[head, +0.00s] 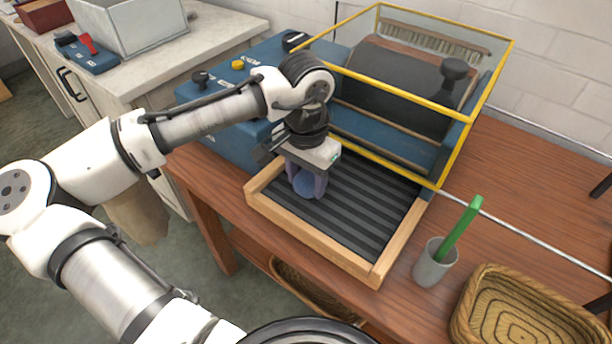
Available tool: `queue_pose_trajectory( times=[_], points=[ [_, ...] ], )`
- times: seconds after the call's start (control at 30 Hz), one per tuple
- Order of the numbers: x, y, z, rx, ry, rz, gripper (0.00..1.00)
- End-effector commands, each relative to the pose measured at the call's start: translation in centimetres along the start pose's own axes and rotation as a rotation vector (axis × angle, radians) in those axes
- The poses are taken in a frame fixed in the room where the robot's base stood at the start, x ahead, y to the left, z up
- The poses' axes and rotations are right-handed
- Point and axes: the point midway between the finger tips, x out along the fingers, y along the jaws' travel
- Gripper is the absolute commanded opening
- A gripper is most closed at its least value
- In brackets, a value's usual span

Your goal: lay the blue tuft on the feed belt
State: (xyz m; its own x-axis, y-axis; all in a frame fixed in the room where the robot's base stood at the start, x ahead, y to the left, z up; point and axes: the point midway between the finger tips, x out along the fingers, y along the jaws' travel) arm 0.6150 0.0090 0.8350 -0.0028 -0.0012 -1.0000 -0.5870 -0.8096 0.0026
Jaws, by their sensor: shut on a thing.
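The blue tuft (305,184) is between the fingers of my gripper (307,188), which is shut on it. The gripper points down over the left part of the feed belt (352,205), a dark ribbed surface inside a low wooden frame. The tuft is low over the belt. I cannot tell whether it touches the belt. The fingers hide part of the tuft.
A blue machine with a dark drum (395,85) under a yellow-edged guard (425,100) stands behind the belt. A grey cup (433,265) with a green-handled tool (461,228) and a wicker basket (520,312) stand at the right. Most of the belt is clear.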

Motion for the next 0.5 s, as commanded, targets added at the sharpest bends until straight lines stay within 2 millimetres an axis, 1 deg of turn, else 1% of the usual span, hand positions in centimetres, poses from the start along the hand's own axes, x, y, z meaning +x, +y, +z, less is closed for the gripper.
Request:
queue_pose_trajectory(
  times=[0.17, 0.3, 0.33, 0.47, 0.5],
  points=[
    [-0.05, -0.01, -0.01, 0.0, 0.0, 0.0, 0.26],
    [0.34, 0.0, -0.01, 0.0, 0.0, 0.001, 0.26],
    [0.24, -0.02, -0.01, 0.0, 0.0, -0.001, 0.51],
    [0.21, -0.02, -0.01, 0.0, 0.0, -0.001, 0.68],
    [0.21, -0.02, -0.01, 0.0, 0.0, -0.001, 0.69]
  ],
)
